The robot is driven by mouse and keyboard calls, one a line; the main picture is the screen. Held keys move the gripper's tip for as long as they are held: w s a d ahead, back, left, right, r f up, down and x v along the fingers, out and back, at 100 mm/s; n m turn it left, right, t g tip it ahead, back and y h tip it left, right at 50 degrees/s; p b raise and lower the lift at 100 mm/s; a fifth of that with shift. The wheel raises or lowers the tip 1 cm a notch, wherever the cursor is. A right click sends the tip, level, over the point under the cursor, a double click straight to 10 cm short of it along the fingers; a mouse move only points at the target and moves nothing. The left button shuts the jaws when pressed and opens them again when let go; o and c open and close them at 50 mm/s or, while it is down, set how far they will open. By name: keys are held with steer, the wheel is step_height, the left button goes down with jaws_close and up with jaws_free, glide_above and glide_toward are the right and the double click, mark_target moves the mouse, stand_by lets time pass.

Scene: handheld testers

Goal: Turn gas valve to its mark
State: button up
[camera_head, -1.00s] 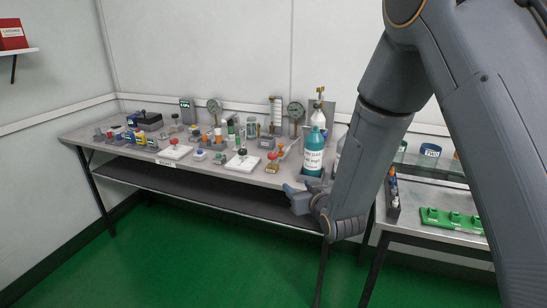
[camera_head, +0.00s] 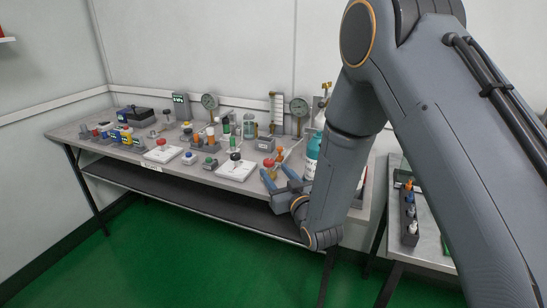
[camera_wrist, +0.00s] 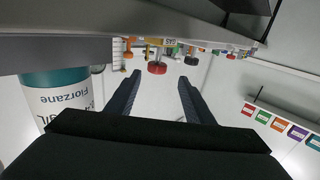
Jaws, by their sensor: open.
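My gripper (camera_head: 280,176) is open and empty at the front right of the long bench. Its two dark fingers (camera_wrist: 159,80) are spread in the wrist view, with nothing between them. A red-topped knob (camera_head: 268,163) on a small block stands just beyond the fingertips. A red knob (camera_wrist: 157,68) also shows ahead between the fingers, apart from them. A teal-and-white bottle (camera_head: 313,150) stands right of the gripper, partly hidden by my arm. It also shows in the wrist view, upside down (camera_wrist: 55,78).
The bench (camera_head: 215,180) carries several small testers and knobs. Two white plates (camera_head: 163,154) hold a red and a black knob. Gauges (camera_head: 299,106) stand at the back. A side table (camera_head: 430,215) with a bottle rack (camera_head: 409,218) is at right. The green floor is clear.

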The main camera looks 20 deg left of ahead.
mark_target(271, 164)
steer(key=x, duration=0.7)
steer(key=shift+w+d, duration=0.1)
steer(key=shift+w, duration=0.25)
steer(key=shift+p, duration=0.3)
steer(key=c, duration=1)
